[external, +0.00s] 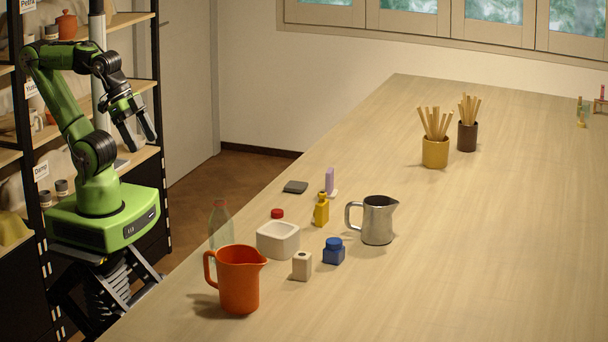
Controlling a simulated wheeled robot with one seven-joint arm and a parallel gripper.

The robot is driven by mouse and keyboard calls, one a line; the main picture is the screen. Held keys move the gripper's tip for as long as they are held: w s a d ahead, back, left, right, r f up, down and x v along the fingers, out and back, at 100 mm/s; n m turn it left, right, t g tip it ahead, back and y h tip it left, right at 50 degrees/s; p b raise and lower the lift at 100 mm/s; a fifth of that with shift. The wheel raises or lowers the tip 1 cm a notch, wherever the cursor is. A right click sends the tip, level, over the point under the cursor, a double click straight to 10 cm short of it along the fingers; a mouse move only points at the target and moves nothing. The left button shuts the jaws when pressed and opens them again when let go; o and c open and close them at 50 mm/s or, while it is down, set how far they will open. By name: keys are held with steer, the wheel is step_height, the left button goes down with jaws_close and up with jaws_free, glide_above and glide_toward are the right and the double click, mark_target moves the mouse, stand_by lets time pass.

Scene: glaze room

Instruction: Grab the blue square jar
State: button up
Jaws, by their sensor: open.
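The blue square jar (334,255) stands upright on the table, with a round blue lid on top. It sits between a small cream block-shaped jar on its left and a metal pitcher on its upper right, apart from both. My gripper (141,140) is open and empty, pointing down at the far left beside the shelves. It is off the table and well away from the blue jar.
Around the jar stand the cream jar (302,266), metal pitcher (378,221), white bowl (278,240), yellow bottle (321,210) and orange pitcher (239,280). A clear bottle (220,225) stands near the table's left edge.

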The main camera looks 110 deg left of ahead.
steer(key=m+t+h+b, duration=0.5)
steer(key=t+b, duration=0.1)
steer(key=b, duration=0.3)
glide_toward(331, 239)
steer(key=shift+n, duration=0.3)
steer(key=x, duration=1.1)
steer(key=shift+w+f, duration=0.15)
steer(key=shift+w, duration=0.05)
steer(key=shift+s, duration=0.1)
steer(key=shift+c, duration=0.5)
steer(key=c, duration=1.2)
